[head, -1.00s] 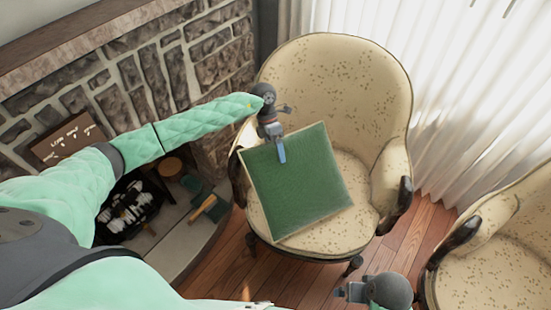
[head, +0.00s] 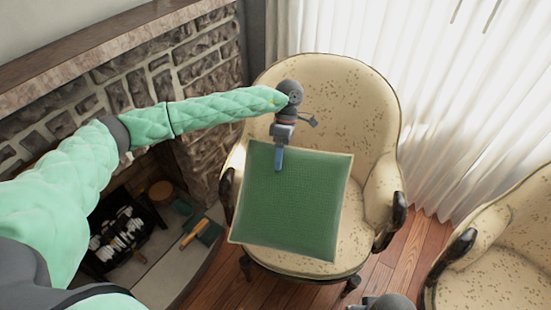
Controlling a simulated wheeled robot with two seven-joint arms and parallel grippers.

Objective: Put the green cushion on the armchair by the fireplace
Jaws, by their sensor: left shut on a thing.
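The green cushion (head: 292,205) is square with a pale edge. It shows over the seat of the cream patterned armchair (head: 345,95) beside the fireplace (head: 185,75). My left gripper (head: 279,160) is shut on the cushion's upper edge, left of its middle. The cushion covers much of the seat and reaches near the chair's left arm. I cannot tell whether it touches the seat. Only a small part of my right arm's end (head: 388,301) shows at the bottom edge; its fingers are out of the frame.
A second cream armchair (head: 505,245) stands at the lower right. White curtains (head: 460,90) hang behind. The hearth (head: 170,265) at the left holds a black rack (head: 120,235) and small items. Wooden floor (head: 405,265) shows between the chairs.

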